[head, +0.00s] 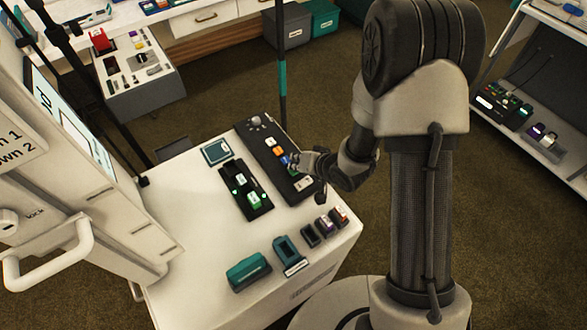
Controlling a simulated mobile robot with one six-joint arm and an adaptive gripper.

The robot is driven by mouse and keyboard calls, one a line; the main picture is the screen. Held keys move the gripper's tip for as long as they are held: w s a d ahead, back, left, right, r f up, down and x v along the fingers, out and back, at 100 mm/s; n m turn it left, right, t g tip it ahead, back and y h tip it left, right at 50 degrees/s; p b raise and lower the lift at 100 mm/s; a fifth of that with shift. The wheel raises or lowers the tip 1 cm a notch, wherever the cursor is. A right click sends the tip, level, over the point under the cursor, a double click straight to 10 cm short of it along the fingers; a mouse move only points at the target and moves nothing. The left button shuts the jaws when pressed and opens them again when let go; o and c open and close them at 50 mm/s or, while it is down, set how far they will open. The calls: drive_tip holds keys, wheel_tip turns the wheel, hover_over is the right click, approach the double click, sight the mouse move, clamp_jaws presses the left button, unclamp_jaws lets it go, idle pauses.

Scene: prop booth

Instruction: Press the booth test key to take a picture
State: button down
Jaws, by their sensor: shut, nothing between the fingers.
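A long dark control panel (258,136) lies on the white cabinet top, with a round knob, white and orange keys, and a blue key (285,160) partly covered by my gripper. My gripper (291,161) is shut and empty, its tips at or just above the blue key; I cannot tell whether they touch. A second black panel (237,172) to the left carries green and white keys (254,200). The key labels are too small to read, so I cannot tell which is the booth test key.
A white booth housing with a screen (68,125) stands at the left. A teal box (248,271), a teal holder (287,250) and small dark blocks (325,226) sit along the cabinet's front. A dark pole (282,60) rises behind the panel. A shelf (550,140) stands right.

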drive_tip(key=shift+r+p, duration=0.65)
drive_tip(key=shift+r, duration=0.15)
wheel_tip(320, 180, up, 5)
drive_tip(key=p, duration=0.4)
idle(0.6)
